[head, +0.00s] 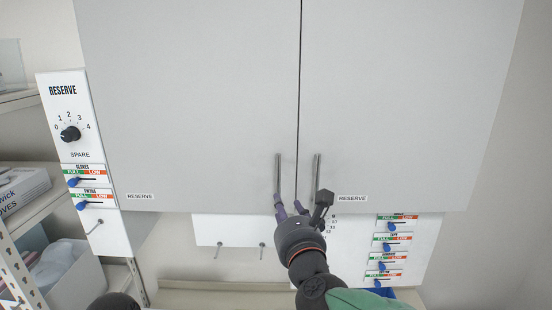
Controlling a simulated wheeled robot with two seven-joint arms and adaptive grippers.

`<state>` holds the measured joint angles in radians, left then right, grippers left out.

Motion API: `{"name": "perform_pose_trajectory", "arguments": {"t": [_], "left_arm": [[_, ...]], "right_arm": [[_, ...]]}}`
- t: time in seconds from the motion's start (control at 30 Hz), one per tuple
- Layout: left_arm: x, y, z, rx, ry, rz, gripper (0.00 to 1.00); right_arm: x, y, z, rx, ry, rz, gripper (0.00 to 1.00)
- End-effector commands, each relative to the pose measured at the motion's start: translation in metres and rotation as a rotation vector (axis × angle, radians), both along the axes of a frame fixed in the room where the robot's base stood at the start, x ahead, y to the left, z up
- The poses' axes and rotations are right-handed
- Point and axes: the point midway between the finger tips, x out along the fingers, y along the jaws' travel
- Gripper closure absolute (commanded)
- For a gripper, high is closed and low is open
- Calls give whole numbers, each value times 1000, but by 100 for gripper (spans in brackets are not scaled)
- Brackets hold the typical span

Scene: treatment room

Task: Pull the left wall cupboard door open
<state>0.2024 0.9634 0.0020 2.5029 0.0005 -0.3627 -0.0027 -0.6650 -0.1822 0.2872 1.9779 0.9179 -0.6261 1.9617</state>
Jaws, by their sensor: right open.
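The left wall cupboard door (190,100) is a plain pale grey panel and looks shut, its edge meeting the right door at a thin dark seam. Its upright bar handle (278,174) is low down, just left of the seam. My right gripper (300,203) is open and empty in front of the doors' lower edge, around the lower ends of the two handles. Its fingers hide part of the handles' lower ends. I cannot tell whether a finger touches a handle. My left gripper is not in view.
The right door (400,90) has its own bar handle (316,174) close beside. A white panel with a dial and blue sliders (70,135) stands left of the cupboard. Another slider panel (390,245) is below right. Shelving with a box (22,190) and a bin (75,275) is at left.

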Motion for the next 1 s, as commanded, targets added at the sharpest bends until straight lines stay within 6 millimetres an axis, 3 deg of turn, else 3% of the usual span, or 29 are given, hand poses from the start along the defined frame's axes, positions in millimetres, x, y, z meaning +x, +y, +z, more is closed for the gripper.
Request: {"name": "perform_pose_trajectory", "arguments": {"t": [0.03,0.1,0.27,0.7,1.0], "left_arm": [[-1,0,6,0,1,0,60],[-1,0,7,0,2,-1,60],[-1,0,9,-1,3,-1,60],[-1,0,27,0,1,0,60],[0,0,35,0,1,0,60]], "right_arm": [[-4,0,13,33,-5,1,57],[-6,0,20,63,-7,-1,57],[4,2,21,74,-6,-2,57],[71,15,21,69,-5,-2,57],[97,20,20,71,-6,-1,57]]}}
